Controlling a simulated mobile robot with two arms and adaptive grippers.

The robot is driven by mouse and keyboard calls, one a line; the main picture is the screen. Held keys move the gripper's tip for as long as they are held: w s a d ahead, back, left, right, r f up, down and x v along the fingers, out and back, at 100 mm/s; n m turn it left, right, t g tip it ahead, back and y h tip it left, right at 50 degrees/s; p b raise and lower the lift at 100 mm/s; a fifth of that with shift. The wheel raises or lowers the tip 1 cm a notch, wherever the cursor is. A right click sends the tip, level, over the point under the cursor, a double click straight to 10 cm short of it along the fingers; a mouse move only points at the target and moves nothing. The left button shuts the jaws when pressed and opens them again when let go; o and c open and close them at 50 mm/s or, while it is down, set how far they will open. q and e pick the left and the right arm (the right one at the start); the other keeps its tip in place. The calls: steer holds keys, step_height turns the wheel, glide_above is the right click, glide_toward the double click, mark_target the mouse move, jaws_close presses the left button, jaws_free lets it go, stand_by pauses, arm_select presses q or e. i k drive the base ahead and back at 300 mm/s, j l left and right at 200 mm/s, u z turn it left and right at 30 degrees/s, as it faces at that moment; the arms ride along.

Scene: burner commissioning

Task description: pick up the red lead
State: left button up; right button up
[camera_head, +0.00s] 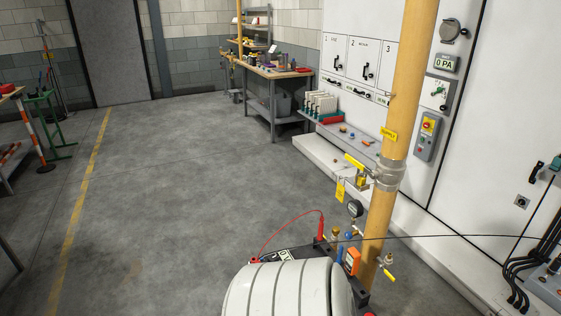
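The red lead (287,221) is a thin red cable in the lower middle of the head view. The probe stands roughly upright beside brass and blue fittings (336,237) left of the yellow pipe. A white ribbed body at the bottom edge hides part of the device. Neither of my grippers is in view.
A yellow vertical pipe (399,90) with a grey clamp (388,175) stands right of the lead. A thin black cable (450,236) runs right towards the white cabinet (480,130). A workbench (268,72) stands at the back.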

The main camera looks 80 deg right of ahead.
mark_target(320, 237)
steer(key=i+j+z, duration=0.1)
steer(key=i+z, duration=0.35)
steer(key=i+j+z, duration=0.2)
steer(key=i+z, duration=0.45)
steer(key=z, duration=0.25)
steer(key=i+z, duration=0.2)
steer(key=z, duration=0.2)
steer(key=i+z, duration=0.2)
steer(key=z, duration=0.2)
steer(key=i+j+z, duration=0.1)
steer(key=z, duration=0.3)
steer(key=i+j+z, duration=0.15)
steer(key=z, duration=0.3)
